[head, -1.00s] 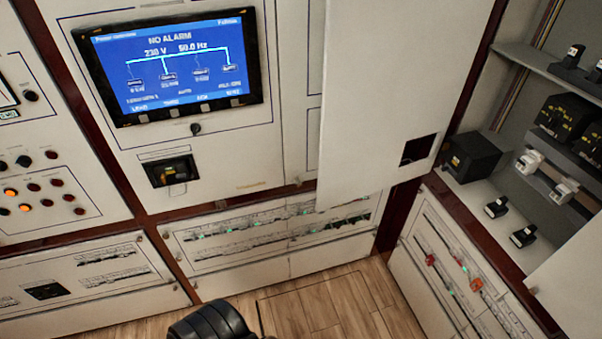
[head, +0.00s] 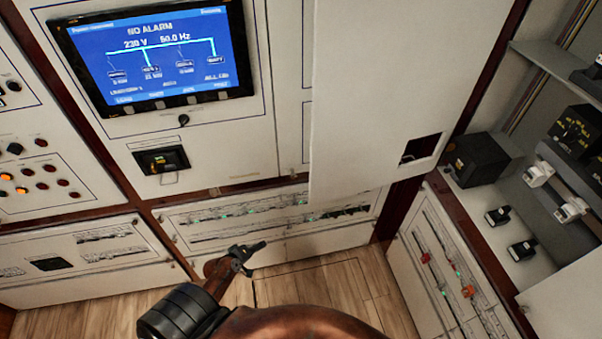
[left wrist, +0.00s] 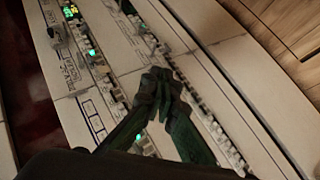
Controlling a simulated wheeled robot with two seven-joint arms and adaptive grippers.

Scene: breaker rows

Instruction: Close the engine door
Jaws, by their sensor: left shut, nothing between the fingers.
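A large white door panel (head: 390,90) with a dark rectangular cutout near its lower right corner stands open in front of the cabinets in the head view. Another white panel (head: 568,296) shows at the lower right edge, beside an open compartment. No readable label tells which is the engine door. My left gripper (head: 255,253) is low over the floor, in front of the lower breaker panel, apart from both white panels. Its fingers are shut and empty. In the left wrist view its fingers (left wrist: 158,84) meet in front of a breaker row. My right gripper is not in view.
The open compartment (head: 490,215) at the right holds black boxes and small switches on shelves. A lit screen (head: 150,60) reads NO ALARM. Breaker rows (head: 260,215) line the low panels. Wooden floor (head: 330,285) is clear between the cabinets.

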